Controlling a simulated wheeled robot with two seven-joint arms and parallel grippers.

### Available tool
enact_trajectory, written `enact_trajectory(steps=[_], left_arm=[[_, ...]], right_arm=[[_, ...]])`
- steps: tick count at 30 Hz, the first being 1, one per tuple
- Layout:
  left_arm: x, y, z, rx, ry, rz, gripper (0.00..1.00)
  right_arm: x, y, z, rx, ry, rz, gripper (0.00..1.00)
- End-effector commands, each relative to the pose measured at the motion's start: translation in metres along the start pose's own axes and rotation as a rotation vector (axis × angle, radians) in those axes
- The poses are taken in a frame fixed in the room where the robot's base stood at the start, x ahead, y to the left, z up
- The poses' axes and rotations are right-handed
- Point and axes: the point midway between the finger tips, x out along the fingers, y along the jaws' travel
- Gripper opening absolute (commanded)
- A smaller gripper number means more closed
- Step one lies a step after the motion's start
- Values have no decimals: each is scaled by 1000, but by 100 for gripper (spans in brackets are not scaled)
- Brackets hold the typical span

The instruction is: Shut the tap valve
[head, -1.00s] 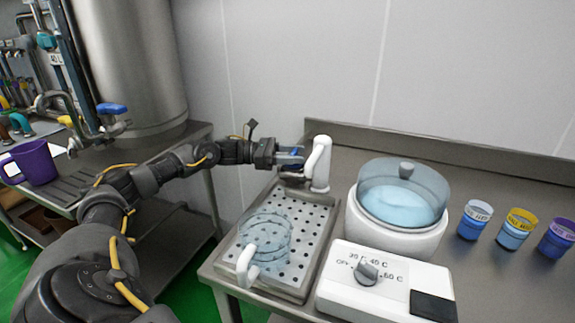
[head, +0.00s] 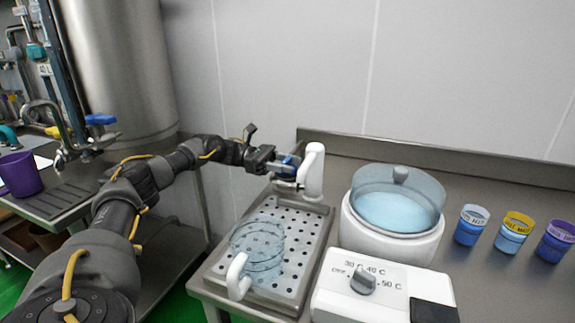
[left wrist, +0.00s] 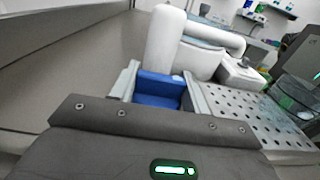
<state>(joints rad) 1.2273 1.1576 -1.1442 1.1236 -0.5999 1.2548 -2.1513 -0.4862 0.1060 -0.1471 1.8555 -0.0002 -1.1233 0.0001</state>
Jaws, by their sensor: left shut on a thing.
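The white tap (head: 313,172) stands upright at the back of the perforated drip tray. Its blue valve handle (head: 290,161) is on its left side, and it also shows in the left wrist view (left wrist: 160,88). My left gripper (head: 281,163) reaches in from the left and is shut on the blue handle. In the left wrist view (left wrist: 163,92) the handle lies between my two fingers, with the white tap just behind it. The tap's outlet is partly hidden by the gripper in the head view. My right gripper is not in view.
A clear jug (head: 262,250) with a white handle stands on the drip tray (head: 303,238). A lidded white pot (head: 385,238), a dial box (head: 335,300) and several cups are to the right. Another blue valve (head: 100,119) is on pipework at the left.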

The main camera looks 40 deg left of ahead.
Motion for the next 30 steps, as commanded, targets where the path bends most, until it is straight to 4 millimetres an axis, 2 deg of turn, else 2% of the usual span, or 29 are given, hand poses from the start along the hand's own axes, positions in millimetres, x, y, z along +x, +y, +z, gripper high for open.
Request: enact_trajectory(steps=[12, 13, 18, 26, 30], left_arm=[[0, 0, 2, 0, -2, -6, 24], [0, 0, 2, 1, -2, -6, 49], [0, 0, 2, 1, -2, -5, 68], [-1, 0, 2, 2, -2, -5, 68], [-12, 1, 2, 3, -1, -2, 68]], right_arm=[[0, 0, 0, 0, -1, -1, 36], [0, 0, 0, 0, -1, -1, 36], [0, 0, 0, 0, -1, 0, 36], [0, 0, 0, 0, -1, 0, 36], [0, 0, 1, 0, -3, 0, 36]])
